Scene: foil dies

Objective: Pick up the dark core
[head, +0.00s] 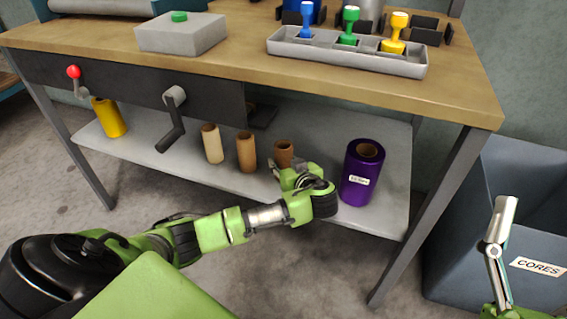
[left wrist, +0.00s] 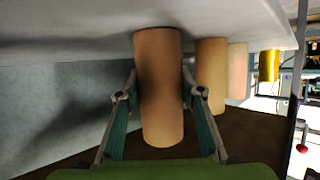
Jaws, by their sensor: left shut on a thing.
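Three upright cores stand in a row on the grey lower shelf (head: 340,212): a pale core (head: 212,144), a mid-brown core (head: 246,153) and the dark core (head: 284,152) at the right end. My left gripper (head: 285,172) is at the dark core and hides its lower part in the head view. In the left wrist view, its two fingers are shut on the sides of the dark core (left wrist: 160,88), with the other two cores behind. I cannot tell whether the dark core is clear of the shelf. Part of my right gripper (head: 497,250) shows at the lower right, too little to tell its state.
A purple foil roll (head: 362,172) stands on the shelf just right of my left gripper. A yellow roll (head: 109,117) is at the shelf's left. The tabletop (head: 250,70) overhangs the shelf. A bin labelled CORES (head: 505,190) stands on the floor at right.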

